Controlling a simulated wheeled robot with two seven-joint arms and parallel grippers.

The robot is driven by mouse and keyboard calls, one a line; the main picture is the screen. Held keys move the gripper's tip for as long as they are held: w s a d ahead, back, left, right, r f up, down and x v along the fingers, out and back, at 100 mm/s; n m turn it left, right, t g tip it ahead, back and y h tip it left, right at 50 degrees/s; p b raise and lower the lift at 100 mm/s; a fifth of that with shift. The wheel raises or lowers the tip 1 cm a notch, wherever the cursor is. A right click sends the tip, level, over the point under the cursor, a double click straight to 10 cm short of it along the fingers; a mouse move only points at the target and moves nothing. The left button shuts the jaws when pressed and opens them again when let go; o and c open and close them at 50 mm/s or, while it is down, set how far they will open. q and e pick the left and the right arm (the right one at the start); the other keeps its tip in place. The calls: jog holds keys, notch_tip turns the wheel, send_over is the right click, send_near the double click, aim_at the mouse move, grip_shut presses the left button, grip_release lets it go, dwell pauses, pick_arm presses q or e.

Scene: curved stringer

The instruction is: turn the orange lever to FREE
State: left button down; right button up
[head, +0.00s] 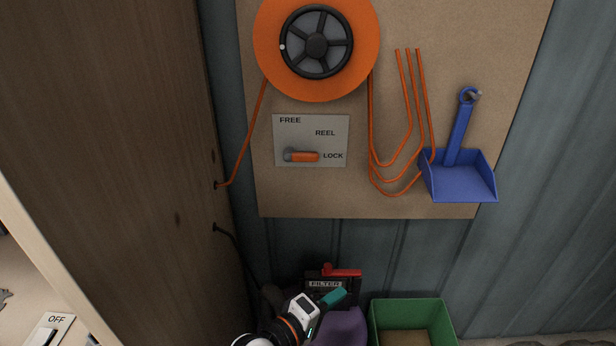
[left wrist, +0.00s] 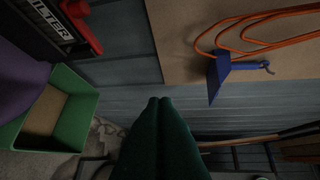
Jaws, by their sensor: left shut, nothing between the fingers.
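The orange lever (head: 305,157) sits on a grey label plate (head: 312,137) on the brown board in the head view. It lies level from its pivot at the left and points right at the word LOCK. My left gripper (head: 333,298) is shut and empty, well below the plate and in front of the FILTER box. Its teal fingers (left wrist: 160,102) are together in the left wrist view, where the lever does not show. My right gripper is out of view.
An orange hose reel (head: 267,67) is above the plate. A blue dustpan (head: 462,182) hangs at the right. A FILTER box with a red handle (head: 343,271) and a green bin (head: 441,310) are below. A wooden panel (head: 110,130) stands at the left.

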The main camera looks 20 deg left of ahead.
aim_at(301, 155)
pick_arm(q)
jog(key=w+a+r+n+t+y, duration=0.3)
jog(key=w+n+y, duration=0.3)
jog(key=n, duration=0.8)
jog(key=w+a+r+n+t+y, duration=0.3)
jog(key=w+a+n+y, duration=0.3)
jog(key=n, duration=0.8)
jog(key=shift+r+y, duration=0.25)
jog(key=shift+y, duration=0.65)
jog(key=shift+w+a, duration=0.1)
jog(key=shift+w, duration=0.05)
jog(key=p+x, duration=0.1)
jog(key=x, duration=0.9)
jog(key=shift+r, duration=0.1)
notch_tip(301, 155, up, 4)
jog(key=p, duration=0.3)
